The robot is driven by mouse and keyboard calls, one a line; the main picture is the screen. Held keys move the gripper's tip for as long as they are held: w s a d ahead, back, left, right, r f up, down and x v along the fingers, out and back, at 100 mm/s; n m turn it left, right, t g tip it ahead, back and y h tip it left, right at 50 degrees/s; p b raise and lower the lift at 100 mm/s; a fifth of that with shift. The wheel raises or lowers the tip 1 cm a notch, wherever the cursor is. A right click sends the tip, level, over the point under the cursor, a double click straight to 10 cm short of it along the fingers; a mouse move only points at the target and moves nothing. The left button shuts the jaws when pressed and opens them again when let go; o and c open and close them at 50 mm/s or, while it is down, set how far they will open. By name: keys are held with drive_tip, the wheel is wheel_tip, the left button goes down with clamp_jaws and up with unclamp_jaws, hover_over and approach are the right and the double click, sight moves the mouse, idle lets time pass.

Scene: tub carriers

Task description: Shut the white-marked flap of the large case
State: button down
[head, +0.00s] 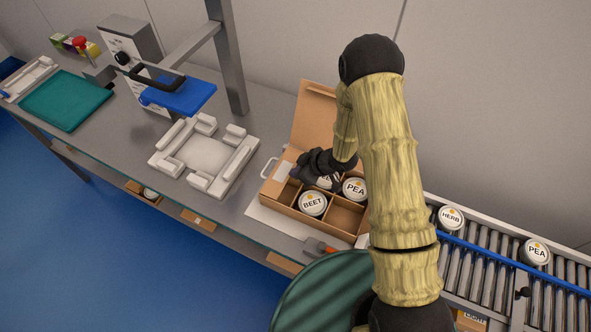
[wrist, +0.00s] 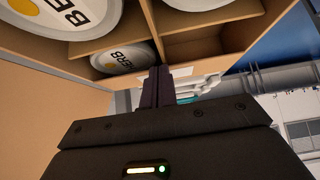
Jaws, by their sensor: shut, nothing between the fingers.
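The large case (head: 284,206) is an open brown cardboard box with compartments, in the middle of the head view. It holds a BEET tub (head: 312,204), a PEA tub (head: 354,188) and a tub partly hidden by my gripper, which reads HERB in the wrist view (wrist: 124,58). A tall brown flap (head: 314,112) stands up at the back, partly behind my arm. A white patch (head: 283,171) shows at the case's left end, beside my gripper; I cannot tell its flap's exact angle. My gripper (head: 301,176) is shut and empty, low over the case's left part; its fingers (wrist: 155,87) show beside the dividers.
A white moulded tray (head: 207,190) stands left of the case. A roller conveyor (head: 485,265) with HERB (head: 451,217) and PEA (head: 536,251) tubs runs at the right.

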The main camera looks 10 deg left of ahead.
drive_tip(key=shift+s+f, duration=0.15)
drive_tip(key=shift+a+r+p, duration=0.1)
drive_tip(key=shift+r+p, duration=0.4)
drive_tip(key=shift+p, duration=0.05)
drive_tip(key=shift+r, duration=0.25)
drive_tip(key=shift+w, duration=0.2)
drive_tip(key=a+r+p+v, duration=0.1)
drive_tip(key=v, duration=1.2)
drive_tip(key=shift+w, duration=0.3)
